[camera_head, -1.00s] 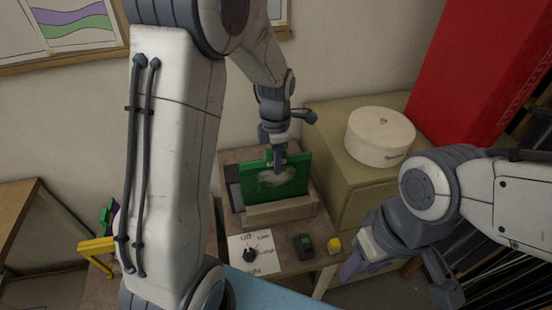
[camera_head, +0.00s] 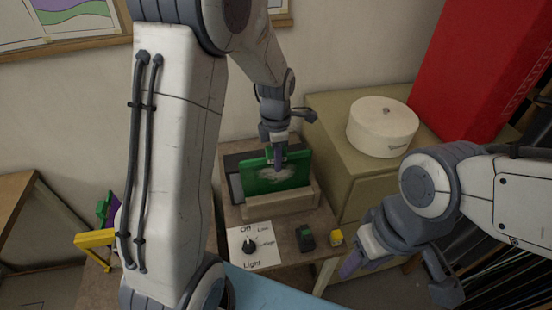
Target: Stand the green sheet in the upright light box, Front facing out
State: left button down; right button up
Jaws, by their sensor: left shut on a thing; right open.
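The green sheet (camera_head: 262,181) stands roughly upright in the wooden light box (camera_head: 270,209), with a pale smudge on the face toward me. A dark panel shows behind its left side. My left gripper (camera_head: 278,160) is shut on the green sheet at its top edge. The sheet's lower edge is hidden behind the box's front rail, so I cannot tell whether it rests on the bottom. My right gripper (camera_head: 358,256) is open and empty, to the right of the stand and apart from the box.
A dial panel (camera_head: 265,258) marked Off, Low and Light lies in front of the box. A small dark-and-green block (camera_head: 305,238) and a yellow block (camera_head: 336,237) sit beside it. A round white box (camera_head: 383,133) stands on the cabinet at right.

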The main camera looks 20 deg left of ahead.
pick_arm(q)
jog(key=shift+s+a+f, duration=0.1)
jog(key=shift+s+f, duration=0.05)
jog(key=shift+f, duration=1)
jog(key=c, duration=0.6)
grip_release()
jog(key=shift+c, duration=1)
jog(key=shift+w+a+r+p, duration=0.1)
jog(key=shift+w+r+p, duration=0.15)
jog(key=shift+r+p, duration=0.8)
jog(key=shift+w+a+r+p, duration=0.1)
jog(key=shift+w+r+p, duration=0.05)
jog(key=shift+r+p, duration=0.15)
jog(key=shift+o, duration=1)
jog(key=shift+w+a+r+p, duration=0.1)
jog(key=shift+w+r+p, duration=0.1)
jog(key=shift+p, duration=0.15)
jog(key=shift+s+r+p, duration=0.1)
jog(key=shift+r+p, duration=1.5)
jog(key=shift+r, duration=0.4)
